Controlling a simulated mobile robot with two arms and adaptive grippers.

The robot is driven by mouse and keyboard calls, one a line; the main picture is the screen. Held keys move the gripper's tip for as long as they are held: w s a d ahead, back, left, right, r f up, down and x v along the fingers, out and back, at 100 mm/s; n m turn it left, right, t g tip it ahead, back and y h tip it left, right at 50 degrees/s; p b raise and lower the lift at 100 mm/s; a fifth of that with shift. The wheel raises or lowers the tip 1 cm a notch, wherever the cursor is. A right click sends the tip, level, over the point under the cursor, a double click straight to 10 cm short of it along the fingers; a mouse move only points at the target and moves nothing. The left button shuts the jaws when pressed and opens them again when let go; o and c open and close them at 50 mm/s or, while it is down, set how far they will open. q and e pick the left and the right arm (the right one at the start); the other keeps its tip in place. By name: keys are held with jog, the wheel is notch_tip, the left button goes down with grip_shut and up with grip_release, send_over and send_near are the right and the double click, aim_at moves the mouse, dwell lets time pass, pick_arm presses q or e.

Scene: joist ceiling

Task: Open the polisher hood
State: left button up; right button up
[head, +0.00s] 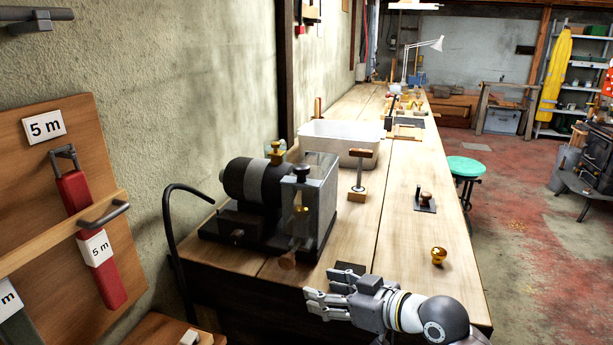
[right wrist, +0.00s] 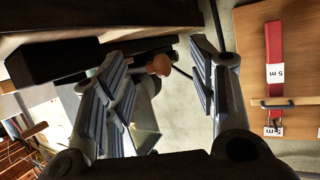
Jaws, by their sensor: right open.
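The polisher (head: 255,182) stands on the near left of the bench, with a dark motor and a dark base. Its clear hood (head: 322,192) covers the right end and looks lowered. A round wooden knob (head: 287,261) sticks out low at the front of the polisher. My right gripper (head: 318,291) is open and empty at the bench's near edge, to the right of and below the knob, fingers pointing left. In the right wrist view the knob (right wrist: 159,66) shows between the spread fingers, beyond the tips and apart from them. My left gripper is not in view.
A white tub (head: 340,142) stands behind the polisher. A wooden-handled tool (head: 358,175), a small dark plate with a knob (head: 426,200) and a brass knob (head: 438,256) are on the bench to the right. A black hose (head: 170,230) curves at the left.

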jog(key=w+r+t+y, duration=0.1)
jog(key=w+r+y, duration=0.1)
jog(key=w+r, duration=0.5)
jog(key=t+y, duration=0.1)
send_near(308, 170)
jog(key=a, duration=0.1)
jog(key=shift+n+t, duration=0.3)
jog(key=p+x, duration=0.2)
jog(key=x, duration=0.9)
jog(key=shift+w+d+f, duration=0.15)
grip_shut()
